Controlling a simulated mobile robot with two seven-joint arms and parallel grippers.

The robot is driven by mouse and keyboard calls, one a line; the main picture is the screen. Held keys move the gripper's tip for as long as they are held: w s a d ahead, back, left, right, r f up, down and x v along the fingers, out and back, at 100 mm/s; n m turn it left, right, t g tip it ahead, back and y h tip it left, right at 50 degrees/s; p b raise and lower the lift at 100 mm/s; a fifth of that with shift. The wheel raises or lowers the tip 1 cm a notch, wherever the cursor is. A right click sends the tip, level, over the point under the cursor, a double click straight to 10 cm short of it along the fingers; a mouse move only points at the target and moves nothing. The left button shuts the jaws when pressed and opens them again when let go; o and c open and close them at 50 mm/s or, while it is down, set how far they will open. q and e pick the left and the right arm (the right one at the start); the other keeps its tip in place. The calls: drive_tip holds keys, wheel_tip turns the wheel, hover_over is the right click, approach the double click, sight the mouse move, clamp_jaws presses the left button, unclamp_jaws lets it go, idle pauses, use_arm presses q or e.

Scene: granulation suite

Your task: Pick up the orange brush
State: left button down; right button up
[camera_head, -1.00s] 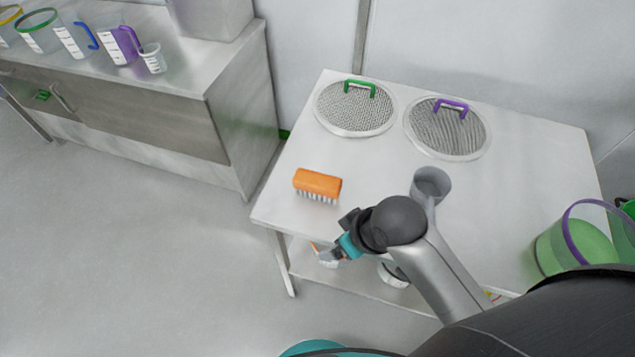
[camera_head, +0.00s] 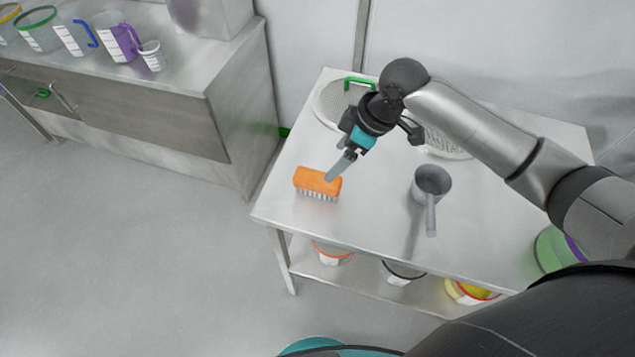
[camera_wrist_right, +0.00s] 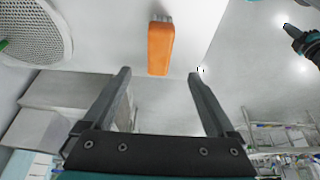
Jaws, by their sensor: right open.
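The orange brush (camera_head: 318,181) lies on the steel table near its left edge, orange block up and pale bristles showing along the near side. My right gripper (camera_head: 337,172) reaches over the table from the right, its fingers at the brush's upper right end in the head view. In the right wrist view the gripper (camera_wrist_right: 160,75) is open and empty. The brush (camera_wrist_right: 160,46) shows there beyond the fingertips, in line with the gap between them. Whether a finger touches the brush cannot be told. My left gripper is not in view.
The steel table (camera_head: 375,215) also holds a grey scoop (camera_head: 431,183) and two round mesh sieves, one with a green handle (camera_head: 358,83). Several tubs stand on the shelf below. A cabinet (camera_head: 120,112) with measuring jugs stands at left. The table's left edge is close to the brush.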

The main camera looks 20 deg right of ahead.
sight(322, 178)
drive_tip(key=b+x, duration=0.1)
drive_tip(key=x, duration=0.6)
drive_tip(key=shift+w+f, duration=0.1)
drive_tip(key=shift+f, duration=0.3)
drive_tip(key=b+x, duration=0.1)
drive_tip(key=x, duration=0.4)
drive_tip(key=shift+d+f, duration=0.1)
drive_tip(key=shift+d, duration=0.05)
drive_tip(key=shift+f, duration=0.25)
clamp_jaws()
idle(0.4)
